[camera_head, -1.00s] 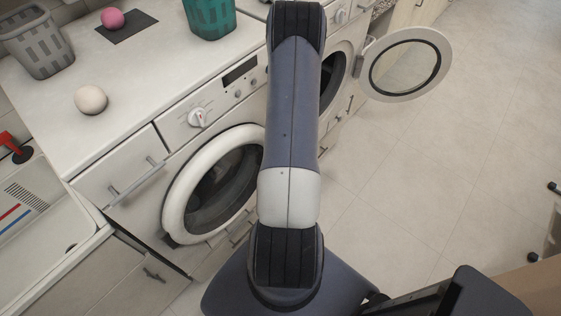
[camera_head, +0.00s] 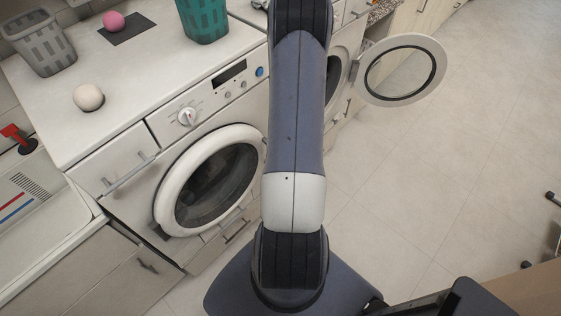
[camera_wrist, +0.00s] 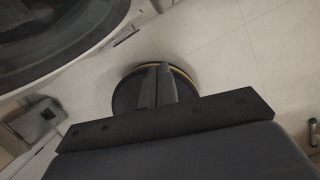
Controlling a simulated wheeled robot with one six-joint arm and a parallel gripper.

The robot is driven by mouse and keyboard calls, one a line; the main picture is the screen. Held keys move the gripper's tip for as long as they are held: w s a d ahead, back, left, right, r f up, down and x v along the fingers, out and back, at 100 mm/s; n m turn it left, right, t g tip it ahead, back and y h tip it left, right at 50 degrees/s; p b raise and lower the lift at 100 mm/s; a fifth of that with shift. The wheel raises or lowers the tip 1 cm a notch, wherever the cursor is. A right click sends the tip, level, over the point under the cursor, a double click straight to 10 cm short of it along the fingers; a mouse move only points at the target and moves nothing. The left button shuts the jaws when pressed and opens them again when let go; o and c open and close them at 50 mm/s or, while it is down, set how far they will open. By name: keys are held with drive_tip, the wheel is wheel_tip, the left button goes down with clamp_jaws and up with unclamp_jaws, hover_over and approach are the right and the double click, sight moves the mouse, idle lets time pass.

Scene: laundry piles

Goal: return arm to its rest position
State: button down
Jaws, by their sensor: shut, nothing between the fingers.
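My gripper (camera_wrist: 157,86) shows in the wrist view with its two dark fingers together and nothing between them. Behind the fingers is a dark round shape with a yellow edge; I cannot tell what it is. In the head view my arm (camera_head: 296,110) reaches up the middle of the picture, and its far end and the gripper are out of sight there. The arm hides part of the machines behind it.
A front-loading washing machine (camera_head: 188,118) stands left of my arm, its round door (camera_head: 170,205) seemingly closed. Another round door (camera_head: 438,85) hangs open at right. The worktop carries a grey basket (camera_head: 42,48), white ball (camera_head: 88,97), pink ball (camera_head: 113,21) and teal basket (camera_head: 205,20).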

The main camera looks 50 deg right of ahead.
drive_tip(key=p+v, duration=0.1)
drive_tip(key=v, duration=0.2)
drive_tip(key=shift+d+r, duration=0.1)
drive_tip(key=shift+r, duration=0.25)
drive_tip(key=shift+f, duration=0.1)
